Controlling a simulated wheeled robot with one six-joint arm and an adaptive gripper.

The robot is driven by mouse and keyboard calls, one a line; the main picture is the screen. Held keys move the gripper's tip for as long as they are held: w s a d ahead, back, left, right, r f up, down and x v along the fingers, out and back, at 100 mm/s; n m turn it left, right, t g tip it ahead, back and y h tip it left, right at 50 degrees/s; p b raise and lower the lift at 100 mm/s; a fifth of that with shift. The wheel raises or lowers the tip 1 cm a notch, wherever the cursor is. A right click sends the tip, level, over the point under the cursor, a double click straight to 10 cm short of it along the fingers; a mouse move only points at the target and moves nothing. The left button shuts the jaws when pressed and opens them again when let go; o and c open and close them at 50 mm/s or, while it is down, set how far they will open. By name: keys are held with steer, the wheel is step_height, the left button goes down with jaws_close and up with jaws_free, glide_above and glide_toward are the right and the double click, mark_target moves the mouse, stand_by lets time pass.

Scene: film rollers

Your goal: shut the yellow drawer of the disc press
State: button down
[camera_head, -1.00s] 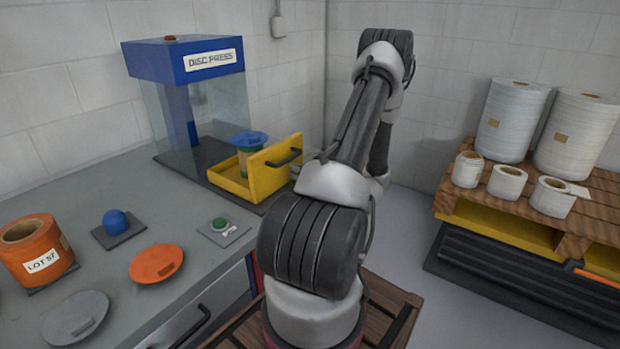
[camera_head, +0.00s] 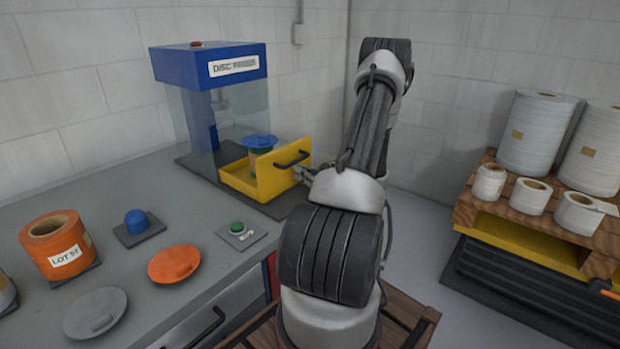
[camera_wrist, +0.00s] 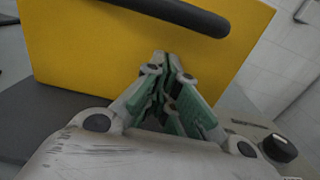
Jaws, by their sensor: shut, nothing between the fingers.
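The disc press (camera_head: 210,65) is a blue-topped machine with clear walls at the back left of the bench. Its yellow drawer (camera_head: 280,180) stands pulled out toward the right, with a dark bar handle (camera_head: 291,158) on its front. A roll with a blue disc on top (camera_head: 260,142) stands in the drawer. My gripper (camera_head: 308,172) is shut and empty at the drawer front. In the wrist view my gripper's green fingertips (camera_wrist: 163,58) are closed, close against the yellow drawer front (camera_wrist: 90,60), below the dark handle (camera_wrist: 180,12). I cannot tell whether they touch it.
On the grey bench (camera_head: 130,195) are an orange roll (camera_head: 72,262), a blue knob (camera_head: 136,220), an orange disc (camera_head: 174,264), a grey disc (camera_head: 95,312) and a green button (camera_head: 237,228). A pallet (camera_head: 530,216) with several white rolls stands at the right.

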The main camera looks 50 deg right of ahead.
steer(key=w, duration=0.7)
steer(key=w+a, duration=0.1)
steer(key=w, duration=1.3)
steer(key=shift+a, duration=0.3)
steer(key=shift+w, duration=0.2)
steer(key=shift+r, duration=0.15)
steer(key=shift+s+d, duration=0.1)
steer(key=shift+s, duration=0.05)
steer(key=s, duration=0.9)
steer(key=s+d, duration=0.1)
steer(key=s, duration=0.4)
steer(key=shift+f, duration=0.2)
